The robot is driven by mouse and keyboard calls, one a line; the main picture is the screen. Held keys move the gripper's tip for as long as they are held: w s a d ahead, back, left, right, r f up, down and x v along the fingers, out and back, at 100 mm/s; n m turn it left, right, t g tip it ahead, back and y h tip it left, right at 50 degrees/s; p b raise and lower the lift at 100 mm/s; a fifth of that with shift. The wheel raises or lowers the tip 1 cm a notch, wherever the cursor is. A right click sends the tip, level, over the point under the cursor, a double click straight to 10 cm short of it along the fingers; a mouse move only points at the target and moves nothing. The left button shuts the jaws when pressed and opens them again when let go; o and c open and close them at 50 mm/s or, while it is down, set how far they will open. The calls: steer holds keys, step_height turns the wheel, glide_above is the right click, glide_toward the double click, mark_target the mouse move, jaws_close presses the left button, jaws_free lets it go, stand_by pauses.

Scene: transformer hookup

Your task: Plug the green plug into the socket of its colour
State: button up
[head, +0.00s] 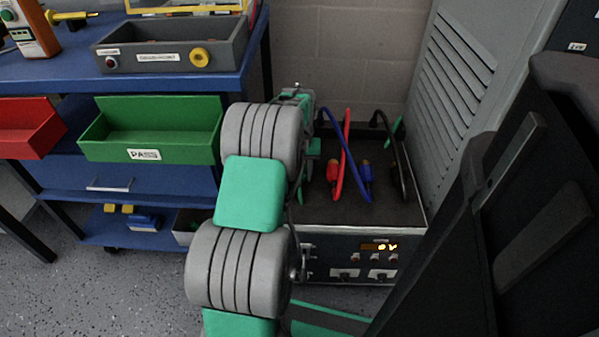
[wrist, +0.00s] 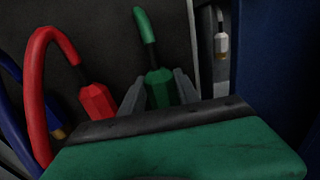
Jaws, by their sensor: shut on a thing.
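In the wrist view the green plug (wrist: 160,88) is between the two grey fingers of my gripper (wrist: 159,90), which is shut on it. A green cable (wrist: 146,25) rises from the plug's top. The plug's lower end is hidden behind the gripper body. In the head view my arm covers the gripper and the green plug. I cannot make out a green socket in either view.
A red plug (head: 332,172) and a blue plug (head: 367,172) with looped cables are on the dark top of the box (head: 345,205), beside my arm. A louvred grey cabinet (head: 455,90) stands right. A blue workbench (head: 165,85) with a green bin (head: 150,150) stands left.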

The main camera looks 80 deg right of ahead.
steer(key=shift+r+p, duration=2.45)
steer(key=shift+r, duration=0.65)
steer(key=shift+f, duration=0.1)
